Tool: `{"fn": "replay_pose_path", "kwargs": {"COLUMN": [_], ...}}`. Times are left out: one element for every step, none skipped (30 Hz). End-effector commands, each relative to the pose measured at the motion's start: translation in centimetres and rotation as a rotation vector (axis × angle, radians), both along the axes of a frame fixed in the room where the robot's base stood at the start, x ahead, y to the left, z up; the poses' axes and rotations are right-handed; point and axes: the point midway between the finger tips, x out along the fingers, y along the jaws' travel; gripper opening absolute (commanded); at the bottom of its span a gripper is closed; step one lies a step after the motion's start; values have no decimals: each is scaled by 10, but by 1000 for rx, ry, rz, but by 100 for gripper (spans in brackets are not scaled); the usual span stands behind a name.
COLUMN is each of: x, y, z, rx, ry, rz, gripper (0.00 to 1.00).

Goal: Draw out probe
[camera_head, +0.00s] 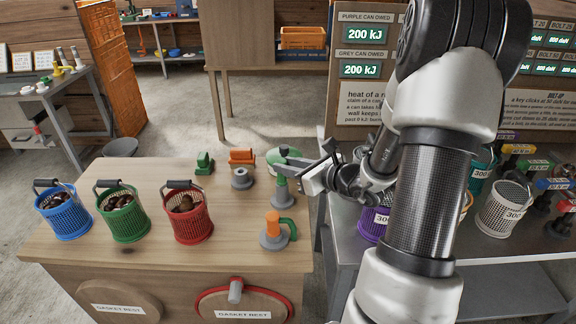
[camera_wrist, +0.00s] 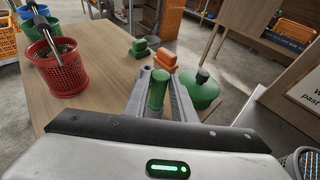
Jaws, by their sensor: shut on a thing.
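In the wrist view the green handle (camera_wrist: 158,90) sits between my two grey fingers. I cannot tell whether the probe is seated in the base or just clear of it, and its lower end is hidden in the wrist view.
An orange-topped piece (camera_head: 272,224) on a grey base stands just in front. Blue, green and red baskets (camera_head: 190,225) of chestnuts stand left. A metal table is right.

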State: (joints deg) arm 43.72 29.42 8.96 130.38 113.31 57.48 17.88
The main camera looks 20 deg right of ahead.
Motion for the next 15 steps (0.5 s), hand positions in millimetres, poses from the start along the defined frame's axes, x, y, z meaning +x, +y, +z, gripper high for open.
{"fn": "replay_pose_path", "kwargs": {"x": [0,0,0,0,0,0,0,0,0,0,0,0,0,0,-1], "y": [0,0,0,0,0,0,0,0,0,0,0,0,0,0,0], "z": [-2,-3,-2,-2,-2,-2,-2,-2,-2,-2,-2,-2,-2,-2,-2], "rx": [0,0,0,0,0,0,0,0,0,0,0,0,0,0,0], "ry": [-1,-1,-1,-1,-1,-1,0,0,0,0,0,0,0,0,1], "rz": [0,0,0,0,0,0,0,0,0,0,0,0,0,0,0], "gripper": [0,0,27,32,37,44,45,45,45,45,45,45,45,45,45]}}
